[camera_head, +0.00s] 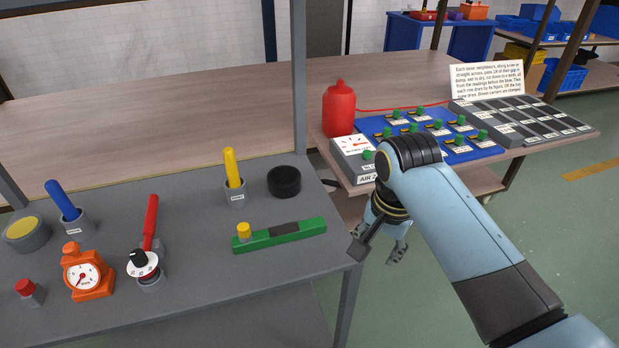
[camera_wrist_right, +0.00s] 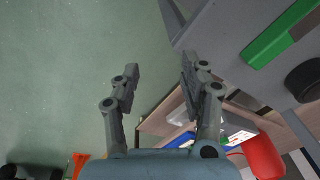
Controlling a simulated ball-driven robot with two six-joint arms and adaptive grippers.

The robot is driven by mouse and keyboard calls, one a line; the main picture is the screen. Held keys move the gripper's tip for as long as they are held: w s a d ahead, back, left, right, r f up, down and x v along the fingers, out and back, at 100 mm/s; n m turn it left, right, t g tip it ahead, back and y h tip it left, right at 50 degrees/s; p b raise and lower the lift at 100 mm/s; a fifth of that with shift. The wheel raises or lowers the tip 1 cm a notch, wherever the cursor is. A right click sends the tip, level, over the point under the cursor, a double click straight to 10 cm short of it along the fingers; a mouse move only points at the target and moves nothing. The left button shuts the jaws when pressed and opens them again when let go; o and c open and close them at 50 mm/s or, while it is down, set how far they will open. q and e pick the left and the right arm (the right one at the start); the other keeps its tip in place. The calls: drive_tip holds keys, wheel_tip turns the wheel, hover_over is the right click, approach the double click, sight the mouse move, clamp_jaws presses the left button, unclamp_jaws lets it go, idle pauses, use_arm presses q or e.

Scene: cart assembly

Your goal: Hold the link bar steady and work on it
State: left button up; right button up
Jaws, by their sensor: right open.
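The link bar, a green bar (camera_head: 285,236) with a dark patch in its middle and a yellow knob (camera_head: 243,231) at its left end, lies on the grey bench (camera_head: 200,270) near its right side. Part of the green bar also shows at the upper right of the right wrist view (camera_wrist_right: 280,35). My right gripper (camera_head: 377,251) hangs off the bench's right edge, to the right of the bar and apart from it. In the right wrist view its fingers (camera_wrist_right: 160,67) are spread and empty over the floor. My left gripper is in neither view.
Around the bar stand a yellow-handled tool (camera_head: 231,168) in a holder, a black puck (camera_head: 284,181), a red lever (camera_head: 151,215), an orange dial gauge (camera_head: 86,272) and a blue-handled tool (camera_head: 62,200). Behind my right arm, a table holds a red bottle (camera_head: 340,108) and blue panel (camera_head: 455,150).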

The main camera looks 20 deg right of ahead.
sight(314, 222)
drive_tip(key=w+a+m, duration=0.1)
drive_tip(key=w, duration=0.1)
drive_tip(key=w+a+m, duration=0.1)
drive_tip(key=w, duration=0.2)
drive_tip(key=w+a+m+g, duration=0.1)
drive_tip(key=w+a, duration=0.1)
drive_tip(key=w, duration=0.1)
drive_tip(key=shift+a+r+m, duration=0.1)
drive_tip(key=shift+r+m, duration=0.3)
drive_tip(key=w+a+r+m, duration=0.1)
drive_tip(key=w+a+m, duration=0.1)
drive_tip(key=w, duration=0.1)
drive_tip(key=w+a+r+m, duration=0.1)
drive_tip(key=a, duration=0.1)
drive_tip(key=shift+w+r+g, duration=0.3)
drive_tip(key=shift+w+r, duration=0.05)
wheel_tip(314, 222, down, 7)
drive_tip(key=b, duration=0.6)
drive_tip(key=shift+r+b, duration=0.15)
drive_tip(key=shift+b, duration=0.25)
drive_tip(key=shift+f+b, duration=0.3)
drive_tip(key=shift+f, duration=0.25)
clamp_jaws()
